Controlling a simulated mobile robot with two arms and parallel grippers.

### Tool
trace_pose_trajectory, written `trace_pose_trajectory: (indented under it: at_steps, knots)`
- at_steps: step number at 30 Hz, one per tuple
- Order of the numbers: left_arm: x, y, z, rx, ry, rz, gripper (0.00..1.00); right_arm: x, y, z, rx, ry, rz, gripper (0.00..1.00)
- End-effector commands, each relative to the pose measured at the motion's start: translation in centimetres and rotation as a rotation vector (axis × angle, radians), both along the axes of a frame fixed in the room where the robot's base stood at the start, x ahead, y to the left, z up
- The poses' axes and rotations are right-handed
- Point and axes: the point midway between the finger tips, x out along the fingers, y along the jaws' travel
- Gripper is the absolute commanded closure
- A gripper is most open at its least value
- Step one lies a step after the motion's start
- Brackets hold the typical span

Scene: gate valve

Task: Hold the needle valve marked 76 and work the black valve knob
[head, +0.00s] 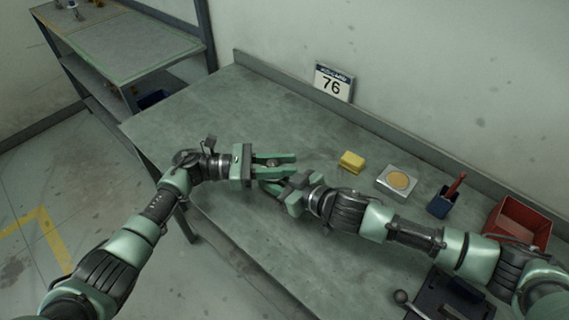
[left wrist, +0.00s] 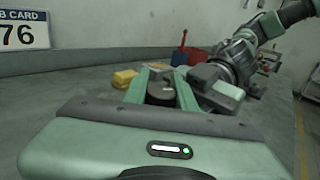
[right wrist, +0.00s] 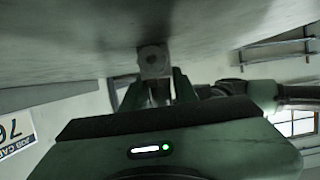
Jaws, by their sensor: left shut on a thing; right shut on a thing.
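My left gripper (head: 285,165) is shut on the needle valve (head: 273,162), a small grey piece held above the bench. In the left wrist view a dark round part (left wrist: 160,93) shows between the green fingers. My right gripper (head: 268,188) meets it from the right side and is shut on the valve's black knob, largely hidden by the fingers. In the right wrist view a pale grey block with a round face (right wrist: 153,62) shows just beyond the fingertips. A card marked 76 (head: 332,84) stands at the back of the bench; no number is readable on the valve.
On the grey bench (head: 200,120) are a yellow block (head: 351,161), a pale plate with a tan disc (head: 397,181), a blue holder (head: 441,205) with a red tool, and a red bin (head: 517,221). A black fixture (head: 450,295) sits front right. The bench's left part is clear.

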Motion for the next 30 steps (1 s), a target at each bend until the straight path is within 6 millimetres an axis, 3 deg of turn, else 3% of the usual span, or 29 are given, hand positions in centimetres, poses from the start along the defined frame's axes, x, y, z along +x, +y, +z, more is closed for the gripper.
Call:
trace_pose_trajectory:
  at_steps: [1, 3, 14, 30]
  knots:
    - [0.1, 0.2, -0.3, 0.007, 0.003, 0.005, 0.72, 0.0, 0.1, 0.1, 0.002, -0.002, 0.002, 1.0]
    - [0.1, 0.2, -0.3, 0.006, 0.003, 0.004, 0.52, 0.0, 0.1, 0.1, 0.003, -0.002, 0.002, 1.0]
    - [0.0, 0.4, 0.0, 0.0, 0.001, 0.0, 0.52, 0.0, 0.0, 0.1, 0.001, -0.001, 0.0, 1.0]
    - [0.3, 7.6, -0.3, 0.008, 0.003, 0.007, 0.52, 0.0, 0.0, 0.0, 0.001, -0.001, 0.0, 1.0]
